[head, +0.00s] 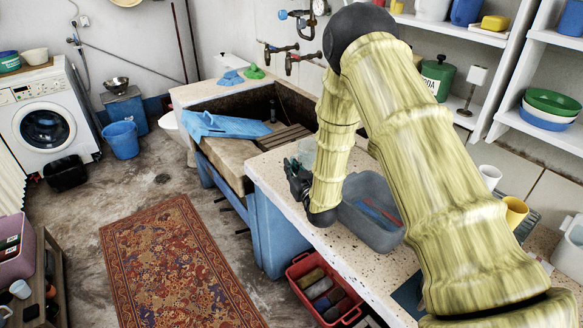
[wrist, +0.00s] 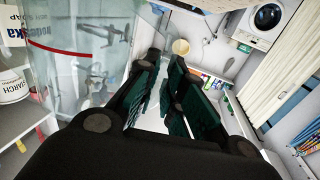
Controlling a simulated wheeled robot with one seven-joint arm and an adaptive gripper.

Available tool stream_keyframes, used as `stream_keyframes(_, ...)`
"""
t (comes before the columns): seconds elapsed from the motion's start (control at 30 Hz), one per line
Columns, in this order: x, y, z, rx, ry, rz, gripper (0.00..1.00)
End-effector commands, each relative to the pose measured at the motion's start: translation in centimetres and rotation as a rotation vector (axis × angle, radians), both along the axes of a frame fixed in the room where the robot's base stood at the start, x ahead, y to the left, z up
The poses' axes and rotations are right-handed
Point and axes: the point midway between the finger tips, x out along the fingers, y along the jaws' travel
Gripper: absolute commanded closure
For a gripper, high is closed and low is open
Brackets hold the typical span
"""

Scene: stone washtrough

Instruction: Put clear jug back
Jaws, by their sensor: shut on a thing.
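The clear jug (wrist: 90,65) is a see-through vessel, large at the upper left of the wrist view, beside the fingers. In the head view a faint clear shape of the jug (head: 307,150) shows just left of my arm, partly hidden by it. My gripper (wrist: 163,68) has dark green finger pads and is shut on the jug, apparently at its handle; the grip itself is hard to make out. In the head view my gripper (head: 296,178) is over the left end of the speckled counter (head: 283,190), mostly hidden by my arm.
A grey basin (head: 362,222) with coloured things in it stands on the counter right of my gripper. The stone trough (head: 225,160) with a blue cloth (head: 225,126) lies behind. White cup (head: 490,176) and yellow cup (head: 515,212) stand at right. Shelves (head: 468,33) line the wall.

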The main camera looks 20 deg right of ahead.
Motion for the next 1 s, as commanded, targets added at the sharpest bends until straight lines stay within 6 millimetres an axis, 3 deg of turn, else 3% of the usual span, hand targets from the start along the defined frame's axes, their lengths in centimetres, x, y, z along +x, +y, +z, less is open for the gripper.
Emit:
stream_keyframes(0.23, 0.0, 0.0, -0.4, 0.0, 0.0, 0.0, 1.0)
stream_keyframes(0.3, 0.0, 0.0, -0.3, 0.0, 0.0, 0.0, 0.8)
stream_keyframes(0.4, 0.0, 0.0, -0.3, 0.0, 0.001, 0.0, 0.68)
stream_keyframes(0.8, -0.1, 0.0, 0.1, 0.0, 0.001, 0.0, 0.68)
stream_keyframes(1.0, -3.0, -0.4, -0.2, 0.001, 0.002, 0.0, 0.68)
